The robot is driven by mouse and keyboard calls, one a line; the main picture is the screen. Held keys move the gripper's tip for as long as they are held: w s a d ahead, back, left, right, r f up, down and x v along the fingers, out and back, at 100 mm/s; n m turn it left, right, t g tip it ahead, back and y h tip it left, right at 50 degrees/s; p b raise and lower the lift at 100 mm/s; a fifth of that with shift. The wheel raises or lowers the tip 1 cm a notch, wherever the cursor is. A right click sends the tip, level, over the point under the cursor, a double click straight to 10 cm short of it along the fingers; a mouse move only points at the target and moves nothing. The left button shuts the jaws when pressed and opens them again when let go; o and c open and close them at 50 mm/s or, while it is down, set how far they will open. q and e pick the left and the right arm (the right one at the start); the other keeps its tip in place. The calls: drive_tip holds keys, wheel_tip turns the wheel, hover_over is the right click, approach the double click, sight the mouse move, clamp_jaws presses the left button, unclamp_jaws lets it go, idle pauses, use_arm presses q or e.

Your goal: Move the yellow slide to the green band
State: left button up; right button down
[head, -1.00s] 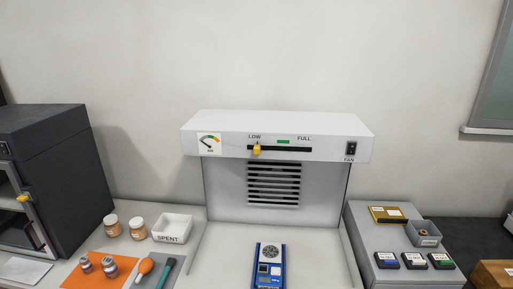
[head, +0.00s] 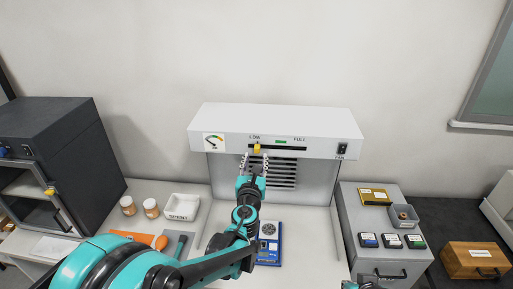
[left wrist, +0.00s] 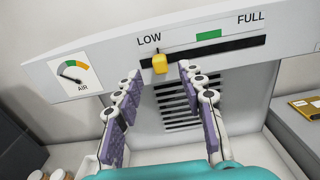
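The yellow slide (head: 257,148) sits near the left end of the dark slot on the front of the white hood (head: 225,120), by the word LOW. The green band (head: 281,142) is a short mark above the slot, to the slide's right, near FULL; it also shows in the left wrist view (left wrist: 209,35). My left gripper (head: 255,159) is open just below the slide. In the left wrist view the slide (left wrist: 160,63) appears beyond and between the spread fingers (left wrist: 158,75), with no visible contact. A small teal part of my right arm shows at the bottom edge; its gripper is not seen.
An AIR gauge (head: 213,142) is left of the slot and a FAN switch (head: 342,148) right of it. A blue device (head: 268,247) stands below the hood. A SPENT tray (head: 182,207) and jars stand left, a grey cabinet (head: 375,235) right.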

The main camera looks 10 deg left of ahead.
sight(257, 150)
use_arm(q)
drive_tip(key=w, duration=0.5)
drive_tip(key=shift+w+a, duration=0.15)
drive_tip(key=shift+w, duration=0.2)
clamp_jaws()
